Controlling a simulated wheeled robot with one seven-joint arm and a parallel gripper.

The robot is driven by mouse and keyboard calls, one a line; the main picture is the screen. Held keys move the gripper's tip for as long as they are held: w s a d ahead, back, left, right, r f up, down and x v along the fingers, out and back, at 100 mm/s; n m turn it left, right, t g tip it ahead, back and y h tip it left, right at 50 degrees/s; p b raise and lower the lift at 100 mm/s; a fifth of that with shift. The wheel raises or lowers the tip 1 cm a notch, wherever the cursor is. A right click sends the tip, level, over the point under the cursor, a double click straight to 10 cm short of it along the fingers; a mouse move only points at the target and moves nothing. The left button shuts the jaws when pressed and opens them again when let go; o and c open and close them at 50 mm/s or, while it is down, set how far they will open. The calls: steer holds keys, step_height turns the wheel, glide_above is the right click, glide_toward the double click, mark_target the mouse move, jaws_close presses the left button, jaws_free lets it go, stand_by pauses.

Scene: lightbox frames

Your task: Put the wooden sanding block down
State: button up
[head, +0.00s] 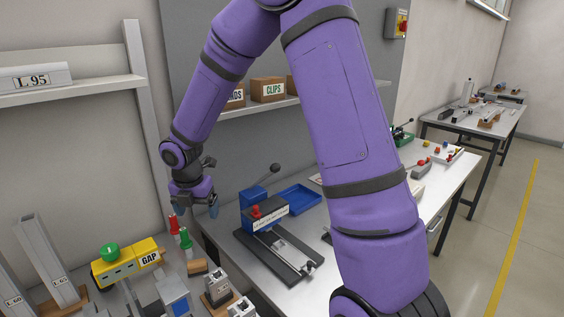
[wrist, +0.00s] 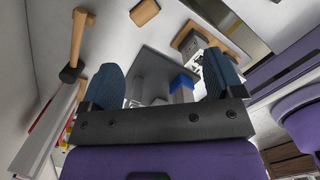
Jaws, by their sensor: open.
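A small tan wooden block, which looks like the sanding block (head: 197,267), lies on the bench in the head view, behind the small grey fixtures. A tan wooden block also shows at the top of the wrist view (wrist: 144,12), beyond the fingertips and apart from them. My gripper (head: 197,209) hangs above the back of the bench, higher than the block. In the wrist view its blue fingers (wrist: 165,78) are spread wide with nothing held between them.
Red and green-handled tools (head: 185,240) stand close below my gripper. A blue-and-black clamp fixture (head: 270,235) and a blue tray (head: 292,200) are to the right. A wooden-handled mallet (wrist: 76,45) lies at left in the wrist view.

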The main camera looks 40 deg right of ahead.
steer(key=s+d+r+m+t+h, duration=0.1)
steer(key=s+d+r+m, duration=0.1)
steer(key=s+r+m, duration=0.5)
steer(key=s+d+r+m+t, duration=0.1)
steer(key=s+r+m, duration=0.5)
steer(key=r, duration=0.4)
steer(key=s+r+m+t+y, duration=0.1)
steer(key=s+r+m, duration=0.2)
steer(key=s+m, duration=0.3)
steer(key=s+d+r+m+t+y, duration=0.1)
steer(key=s+r+m, duration=0.1)
steer(key=s+m, duration=0.5)
steer(key=s, duration=0.3)
steer(key=shift+d+r, duration=0.3)
steer(key=shift+r, duration=0.1)
steer(key=shift+o, duration=0.4)
steer(key=shift+s, duration=0.1)
